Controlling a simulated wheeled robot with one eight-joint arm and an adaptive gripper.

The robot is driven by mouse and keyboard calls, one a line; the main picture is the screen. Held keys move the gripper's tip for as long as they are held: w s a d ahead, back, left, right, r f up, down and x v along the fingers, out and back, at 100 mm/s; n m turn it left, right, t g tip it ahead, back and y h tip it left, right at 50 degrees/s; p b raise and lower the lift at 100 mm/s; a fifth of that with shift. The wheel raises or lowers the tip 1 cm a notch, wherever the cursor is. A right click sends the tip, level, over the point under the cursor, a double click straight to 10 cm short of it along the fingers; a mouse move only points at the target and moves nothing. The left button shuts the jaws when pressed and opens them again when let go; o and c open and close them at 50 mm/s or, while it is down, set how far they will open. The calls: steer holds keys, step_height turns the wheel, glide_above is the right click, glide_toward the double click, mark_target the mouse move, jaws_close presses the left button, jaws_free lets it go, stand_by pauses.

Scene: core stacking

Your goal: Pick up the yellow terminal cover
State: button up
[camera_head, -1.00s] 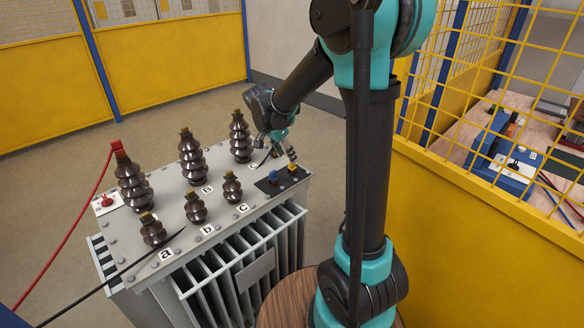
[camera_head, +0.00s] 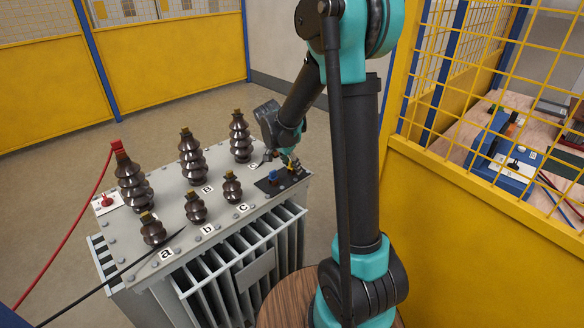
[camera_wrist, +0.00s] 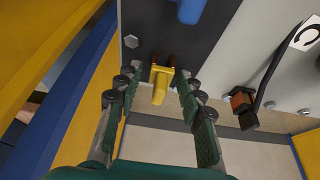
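The yellow terminal cover (camera_wrist: 159,86) sits at the end of the black panel in the wrist view, with brown posts beside its far end. It also shows in the head view (camera_head: 293,169), small and partly hidden by my gripper. My gripper (camera_wrist: 156,82) is open. Its two fingers stand on either side of the cover, with visible gaps to both. In the head view my gripper (camera_head: 290,162) is low over the right end of the transformer top. Whether the fingertips are level with the cover is hard to tell.
A blue cover (camera_head: 273,176) sits beside it on the black panel (camera_head: 266,187). Several brown ribbed insulators, such as one marked c (camera_head: 232,188), stand on the grey transformer top (camera_head: 178,212). A brown connector with a black cable (camera_wrist: 242,102) lies right in the wrist view. A yellow fence (camera_head: 470,225) stands at right.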

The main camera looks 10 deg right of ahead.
jaws_close()
steer(key=shift+r, duration=0.15)
